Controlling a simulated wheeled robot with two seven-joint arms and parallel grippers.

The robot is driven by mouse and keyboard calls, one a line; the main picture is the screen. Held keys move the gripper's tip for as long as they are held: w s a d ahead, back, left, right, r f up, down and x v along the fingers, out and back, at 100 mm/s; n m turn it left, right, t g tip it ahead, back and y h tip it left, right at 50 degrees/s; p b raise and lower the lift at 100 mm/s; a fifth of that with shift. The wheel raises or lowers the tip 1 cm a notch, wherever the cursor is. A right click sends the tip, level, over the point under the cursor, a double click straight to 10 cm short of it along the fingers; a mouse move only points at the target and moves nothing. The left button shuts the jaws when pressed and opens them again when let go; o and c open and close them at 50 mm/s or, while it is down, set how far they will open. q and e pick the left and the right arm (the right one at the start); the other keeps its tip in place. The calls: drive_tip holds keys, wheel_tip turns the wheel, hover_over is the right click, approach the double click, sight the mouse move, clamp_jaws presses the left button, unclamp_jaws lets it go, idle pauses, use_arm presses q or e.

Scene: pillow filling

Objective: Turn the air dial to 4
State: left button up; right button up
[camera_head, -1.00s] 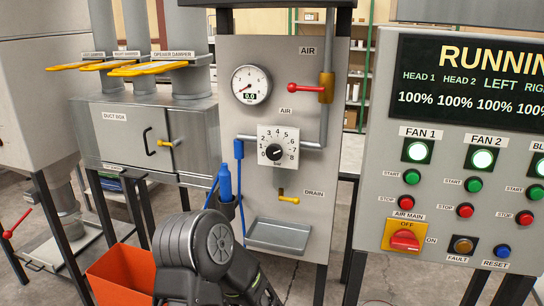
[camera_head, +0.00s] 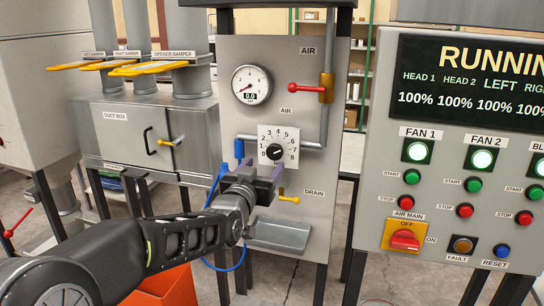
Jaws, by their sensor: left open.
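The air dial (camera_head: 275,152) is a black knob on a white plate numbered up to 8, on the grey panel (camera_head: 300,215). Its light mark is too small to read a number surely. My left gripper (camera_head: 262,171) is open and empty, its fingers pointing up at the panel just below the knob. The fingertips overlap the plate's lower edge; I cannot tell whether they touch it. The round gauge (camera_head: 251,85) above reads 0.0. My right gripper is not in view.
A red air lever (camera_head: 305,87) lies horizontal above the dial. A yellow drain handle (camera_head: 289,200) and a grey tray (camera_head: 280,236) are below. A blue hose (camera_head: 214,187) hangs beside my arm. An orange bin (camera_head: 170,286) stands lower left. The control panel (camera_head: 375,195) is at right.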

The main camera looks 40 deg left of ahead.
sight(274, 154)
use_arm(q)
drive_tip(key=p+x, duration=0.2)
drive_tip(key=x, duration=0.4)
drive_tip(key=shift+w+a+p, duration=0.1)
drive_tip(key=shift+w+p, duration=0.1)
drive_tip(key=shift+p, duration=0.1)
drive_tip(key=shift+w+a+f, duration=0.1)
drive_tip(key=shift+w+a, duration=0.15)
drive_tip(key=shift+w, duration=0.35)
drive_tip(key=shift+c, duration=0.6)
drive_tip(key=c, duration=1.3)
drive_tip(key=shift+o, duration=0.2)
